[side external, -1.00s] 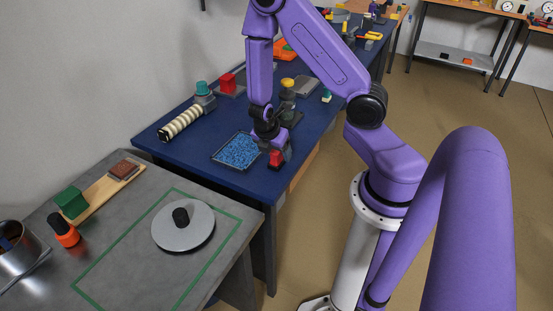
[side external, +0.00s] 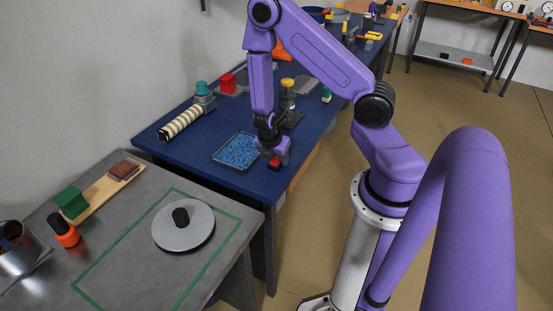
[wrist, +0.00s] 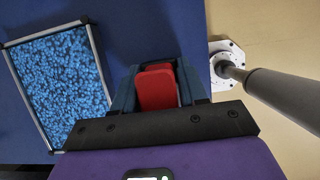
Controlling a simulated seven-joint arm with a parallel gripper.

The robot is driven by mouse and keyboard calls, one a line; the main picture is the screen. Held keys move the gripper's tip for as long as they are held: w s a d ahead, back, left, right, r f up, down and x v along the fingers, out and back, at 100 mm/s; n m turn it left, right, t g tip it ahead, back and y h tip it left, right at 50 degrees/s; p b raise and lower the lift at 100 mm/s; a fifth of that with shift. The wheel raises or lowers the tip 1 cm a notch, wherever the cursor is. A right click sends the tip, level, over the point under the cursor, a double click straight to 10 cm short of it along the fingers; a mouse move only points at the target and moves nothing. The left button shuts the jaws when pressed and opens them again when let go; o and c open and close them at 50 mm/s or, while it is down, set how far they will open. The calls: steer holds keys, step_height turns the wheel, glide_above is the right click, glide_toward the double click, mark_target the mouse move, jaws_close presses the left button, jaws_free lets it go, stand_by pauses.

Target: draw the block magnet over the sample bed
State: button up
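The block magnet, a small red block (side external: 275,163), stands on the blue bench near its front edge. It lies just right of the sample bed, a shallow framed tray of blue grains (side external: 237,150). My gripper (side external: 273,157) is down over the block, pointing downward. In the wrist view, my gripper's fingers (wrist: 158,88) stand on both sides of the red block (wrist: 157,92), very near it. Whether they press on it cannot be made out. The sample bed (wrist: 91,30) shows at the left of the wrist view, apart from the block.
A striped cylinder (side external: 181,123), a teal-topped item (side external: 204,96) and another red block (side external: 228,83) stand behind the bed. A yellow-capped jar (side external: 287,95) is behind my gripper. The grey bench in front holds a round disc (side external: 184,226). The bench edge is close by.

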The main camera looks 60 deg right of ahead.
steer(key=shift+c, duration=1.4)
steer(key=shift+r, duration=2.55)
